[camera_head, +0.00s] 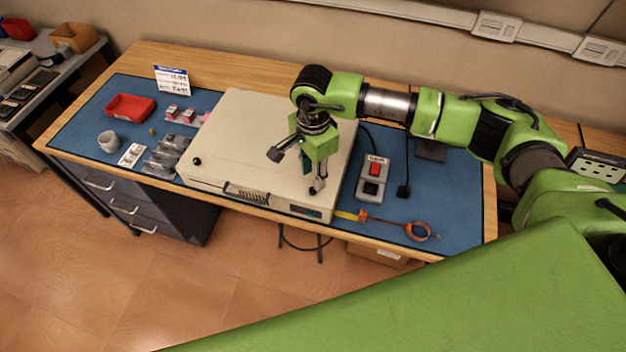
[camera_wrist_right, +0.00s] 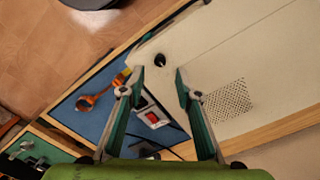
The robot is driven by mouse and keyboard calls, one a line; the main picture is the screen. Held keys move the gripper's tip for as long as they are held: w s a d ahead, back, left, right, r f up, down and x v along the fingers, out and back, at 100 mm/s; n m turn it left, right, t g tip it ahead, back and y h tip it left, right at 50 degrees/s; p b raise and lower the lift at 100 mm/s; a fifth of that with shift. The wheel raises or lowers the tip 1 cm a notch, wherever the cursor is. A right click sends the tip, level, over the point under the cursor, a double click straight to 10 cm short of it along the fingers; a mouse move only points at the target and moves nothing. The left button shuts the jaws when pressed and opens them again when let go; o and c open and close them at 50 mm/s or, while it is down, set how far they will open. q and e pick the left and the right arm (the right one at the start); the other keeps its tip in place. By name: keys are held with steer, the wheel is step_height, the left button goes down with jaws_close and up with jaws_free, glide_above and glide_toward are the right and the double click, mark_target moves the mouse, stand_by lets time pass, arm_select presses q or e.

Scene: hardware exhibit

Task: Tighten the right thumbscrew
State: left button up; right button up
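A beige metal case (camera_head: 235,130) lies on the blue bench mat. A black thumbscrew (camera_head: 197,160) sits near its left front corner. My right gripper (camera_head: 317,189) points down over the case's right front part. In the right wrist view its fingers (camera_wrist_right: 160,76) are open and apart. The right thumbscrew (camera_wrist_right: 160,60), a small black knob, shows between and just beyond the fingertips. I cannot tell whether either finger touches it. In the head view my gripper hides this thumbscrew. My left gripper is not in view.
A control box with a red switch (camera_head: 375,169) and an orange-handled tool (camera_head: 420,231) lie right of the case. A red tray (camera_head: 130,107), a cup (camera_head: 108,141) and small parts lie to its left. A price card (camera_head: 173,80) stands behind.

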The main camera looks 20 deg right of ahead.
mark_target(313, 189)
step_height(313, 189, down, 6)
steer(key=shift+r+p, duration=0.1)
steer(key=shift+p, duration=0.6)
jaws_close()
